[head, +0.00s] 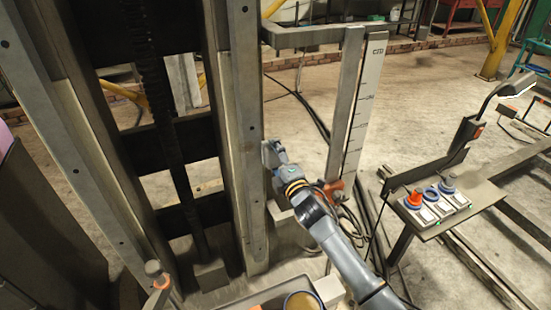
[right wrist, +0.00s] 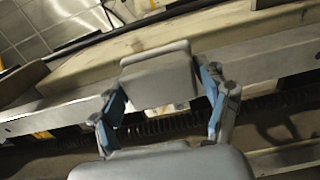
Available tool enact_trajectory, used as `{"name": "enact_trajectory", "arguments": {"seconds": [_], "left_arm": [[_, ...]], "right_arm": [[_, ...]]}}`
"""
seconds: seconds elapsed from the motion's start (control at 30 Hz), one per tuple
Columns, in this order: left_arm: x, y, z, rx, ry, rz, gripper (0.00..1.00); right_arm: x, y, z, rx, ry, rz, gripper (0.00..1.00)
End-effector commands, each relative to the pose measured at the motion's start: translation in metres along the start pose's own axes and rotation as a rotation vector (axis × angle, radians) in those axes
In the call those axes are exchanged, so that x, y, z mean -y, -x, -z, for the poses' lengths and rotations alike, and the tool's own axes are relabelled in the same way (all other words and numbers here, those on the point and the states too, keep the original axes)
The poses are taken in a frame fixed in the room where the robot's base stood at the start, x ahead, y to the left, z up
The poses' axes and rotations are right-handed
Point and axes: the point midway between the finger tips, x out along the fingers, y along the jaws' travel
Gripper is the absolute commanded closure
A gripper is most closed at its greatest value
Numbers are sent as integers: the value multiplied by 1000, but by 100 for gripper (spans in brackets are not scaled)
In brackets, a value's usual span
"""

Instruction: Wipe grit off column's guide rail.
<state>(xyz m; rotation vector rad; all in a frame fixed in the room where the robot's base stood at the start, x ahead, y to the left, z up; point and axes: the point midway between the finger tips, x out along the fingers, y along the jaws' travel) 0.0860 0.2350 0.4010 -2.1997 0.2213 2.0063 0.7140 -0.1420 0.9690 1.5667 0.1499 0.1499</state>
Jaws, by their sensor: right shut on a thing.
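The column stands at the left of the head view, with a right-hand guide rail (head: 247,110) and a left-hand one (head: 62,125). A pale tan strip runs along the right-hand rail, and it also shows in the right wrist view (right wrist: 85,82). I cannot make out grit on it. My right gripper (head: 271,155) is at the right edge of the right-hand rail. It is shut on a grey block (right wrist: 157,75), held between its blue-grey fingers. I cannot tell whether the block touches the rail. My left gripper is not in view.
A dark toothed rack (head: 165,110) runs up inside the column. A scale post (head: 365,100) stands right of the rail. A control panel (head: 437,212) with coloured knobs is at the right. A tray (head: 240,300) with a round tub (head: 302,301) is at the bottom.

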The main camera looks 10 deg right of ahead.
Motion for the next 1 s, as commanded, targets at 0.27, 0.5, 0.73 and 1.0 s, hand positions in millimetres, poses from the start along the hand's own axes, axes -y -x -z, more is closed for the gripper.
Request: {"name": "enact_trajectory", "arguments": {"seconds": [0.27,0.5,0.73,1.0], "left_arm": [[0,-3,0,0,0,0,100],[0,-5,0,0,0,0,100],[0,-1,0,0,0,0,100],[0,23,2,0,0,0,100]], "right_arm": [[0,-6,0,0,0,-1,50],[0,-11,0,0,0,-1,50],[-5,-11,0,0,0,-1,50],[-30,-10,0,0,-1,-1,50]]}}
